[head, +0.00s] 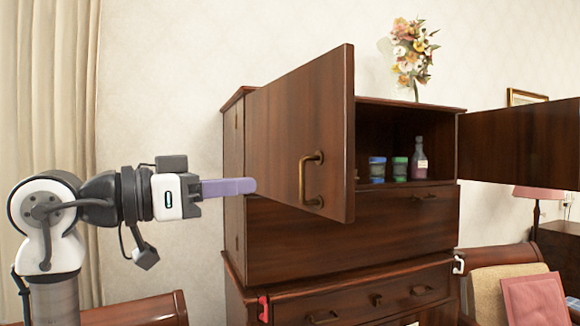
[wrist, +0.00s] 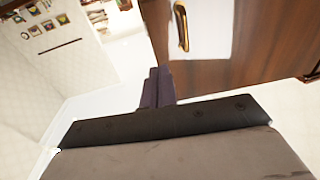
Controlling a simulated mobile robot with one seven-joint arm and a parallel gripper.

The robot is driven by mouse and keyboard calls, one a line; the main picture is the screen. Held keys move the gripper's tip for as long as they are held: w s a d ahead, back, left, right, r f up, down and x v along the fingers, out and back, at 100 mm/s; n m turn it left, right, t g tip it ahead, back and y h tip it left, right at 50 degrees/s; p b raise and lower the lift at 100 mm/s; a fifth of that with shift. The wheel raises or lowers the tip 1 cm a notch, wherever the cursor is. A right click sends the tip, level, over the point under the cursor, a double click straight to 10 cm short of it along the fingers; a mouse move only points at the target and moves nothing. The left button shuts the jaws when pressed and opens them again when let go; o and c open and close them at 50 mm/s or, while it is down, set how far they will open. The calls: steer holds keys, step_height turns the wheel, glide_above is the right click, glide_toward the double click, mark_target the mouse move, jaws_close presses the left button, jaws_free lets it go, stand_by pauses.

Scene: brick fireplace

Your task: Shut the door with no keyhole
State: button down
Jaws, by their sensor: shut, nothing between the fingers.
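A brown wooden cabinet (head: 350,232) has two open doors. The left door (head: 285,135) swings out toward me, its outer face with a brass handle (head: 311,180) in view. I see no keyhole on this face. The right door (head: 520,138) is open to the right and cut off by the picture edge; I cannot tell whether it has a keyhole. My gripper (head: 252,186) is shut and empty, its purple fingers pointing right, left of the left door's handle. In the wrist view the fingers (wrist: 157,88) point toward the door (wrist: 275,35), with its handle (wrist: 181,27) above them. Contact is unclear.
Small jars (head: 377,170) and a bottle (head: 419,160) stand inside the cabinet. A flower vase (head: 411,52) stands on top. Drawers (head: 370,300) lie below. A chair (head: 500,285) with a pink cushion (head: 535,300) stands at the right, and a curtain (head: 50,90) hangs at the left.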

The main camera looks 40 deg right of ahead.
steer(key=p, duration=0.4)
glide_toward(342, 182)
steer(key=shift+g+y, duration=0.3)
steer(key=d, duration=0.5)
steer(key=shift+s+d+r, duration=0.2)
steer(key=shift+d+r, duration=0.05)
steer(key=shift+r, duration=0.1)
steer(key=shift+d+f, duration=0.15)
steer(key=shift+d, duration=0.55)
steer(key=shift+s, duration=0.1)
